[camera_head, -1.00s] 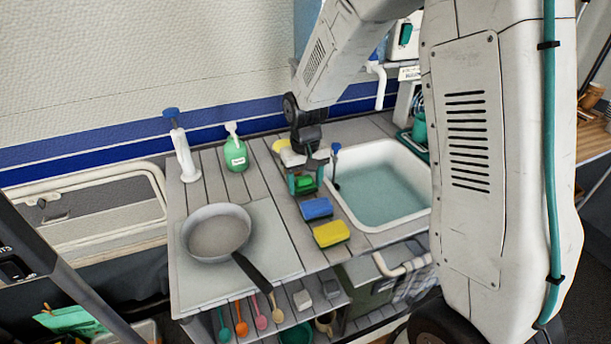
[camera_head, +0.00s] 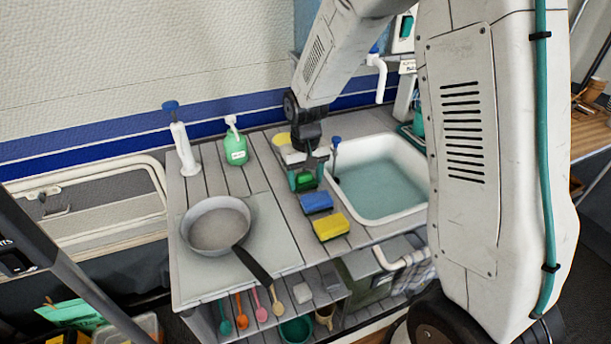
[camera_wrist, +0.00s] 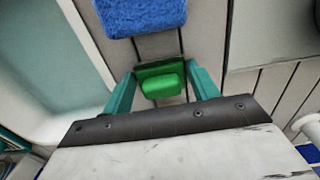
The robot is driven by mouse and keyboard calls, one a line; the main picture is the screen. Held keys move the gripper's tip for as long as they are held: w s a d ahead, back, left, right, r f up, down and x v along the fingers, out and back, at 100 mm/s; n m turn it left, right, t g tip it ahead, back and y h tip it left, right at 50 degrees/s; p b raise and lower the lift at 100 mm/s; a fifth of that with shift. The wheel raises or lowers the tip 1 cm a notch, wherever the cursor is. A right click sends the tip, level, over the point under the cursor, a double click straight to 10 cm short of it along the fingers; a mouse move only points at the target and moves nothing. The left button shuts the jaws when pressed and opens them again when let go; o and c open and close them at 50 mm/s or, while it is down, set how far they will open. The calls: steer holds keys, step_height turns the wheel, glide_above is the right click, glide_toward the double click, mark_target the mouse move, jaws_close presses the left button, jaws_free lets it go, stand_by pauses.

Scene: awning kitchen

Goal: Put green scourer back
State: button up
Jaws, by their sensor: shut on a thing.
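The green scourer (camera_head: 305,181) is between the fingers of my gripper (camera_head: 304,183), just left of the sink on the worktop. In the wrist view the scourer (camera_wrist: 160,82) sits between the two teal fingertips of my gripper (camera_wrist: 162,82), which are shut on it. Whether it touches the worktop I cannot tell. A blue scourer (camera_head: 316,203) lies just in front of it, and a yellow scourer (camera_head: 331,226) lies farther toward the front edge. The blue scourer also shows at the top of the wrist view (camera_wrist: 143,14).
The sink (camera_head: 378,181) with water is to the right. A blue-topped brush (camera_head: 335,155) stands at its rim. A yellow item (camera_head: 281,139) lies behind my gripper. A frying pan (camera_head: 216,229), a green soap bottle (camera_head: 236,150) and a white dispenser (camera_head: 184,150) stand on the left.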

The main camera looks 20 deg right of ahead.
mark_target(305, 176)
steer(key=o, duration=1.1)
steer(key=shift+r, duration=0.1)
step_height(305, 176, up, 8)
steer(key=shift+f, duration=0.2)
stand_by(0.3)
